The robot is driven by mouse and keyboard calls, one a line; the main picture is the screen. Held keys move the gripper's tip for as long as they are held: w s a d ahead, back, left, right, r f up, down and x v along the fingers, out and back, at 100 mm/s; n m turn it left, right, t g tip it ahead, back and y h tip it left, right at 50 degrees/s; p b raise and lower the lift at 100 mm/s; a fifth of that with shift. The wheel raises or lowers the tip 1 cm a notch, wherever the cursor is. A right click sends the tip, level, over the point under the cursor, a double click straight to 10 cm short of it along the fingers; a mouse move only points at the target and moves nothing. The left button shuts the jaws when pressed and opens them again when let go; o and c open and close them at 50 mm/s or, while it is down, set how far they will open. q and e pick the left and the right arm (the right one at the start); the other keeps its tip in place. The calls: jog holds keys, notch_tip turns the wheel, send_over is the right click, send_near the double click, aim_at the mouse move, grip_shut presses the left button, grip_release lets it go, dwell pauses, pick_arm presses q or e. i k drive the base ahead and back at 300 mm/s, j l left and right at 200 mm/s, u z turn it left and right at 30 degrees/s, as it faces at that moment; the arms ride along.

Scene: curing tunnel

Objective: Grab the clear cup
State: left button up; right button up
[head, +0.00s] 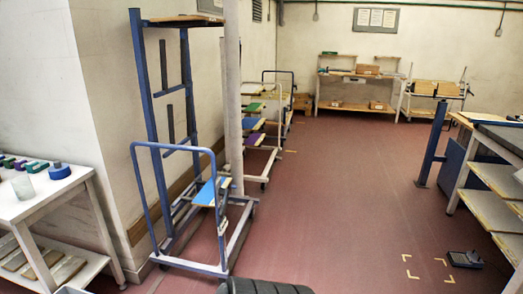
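A clear, slightly frosted cup (23,187) stands upright on the top of a white table (48,195) at the left edge of the head view. A round blue object (59,171) sits just to its right, and several small green, purple and teal items lie behind it. Neither of my grippers shows in the head view, so I cannot tell their state.
A blue-framed cart (215,267) and a tall blue rack (143,95) stand right of the table. Several small carts line the wall behind. Shelves (352,75) stand at the back, benches at right.

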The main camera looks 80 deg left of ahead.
aim_at(22, 186)
jog(key=u, duration=4.35)
jog(key=i+j+u, duration=1.3)
jog(key=i, duration=0.15)
jog(key=i+z, duration=0.25)
jog(key=i, duration=0.45)
jog(key=i+j+z, duration=0.25)
jog(key=i, duration=0.5)
jog(key=i+z, duration=0.2)
jog(key=z, duration=0.25)
jog(key=i+j+z, duration=0.1)
jog(key=i+z, duration=0.15)
jog(key=z, duration=0.15)
jog(key=i+j+z, duration=0.15)
jog(key=z, duration=0.3)
jog(key=i+j+z, duration=0.2)
jog(key=z, duration=0.2)
jog(key=i+j+z, duration=0.15)
jog(key=j+z, duration=0.15)
jog(key=z, duration=0.15)
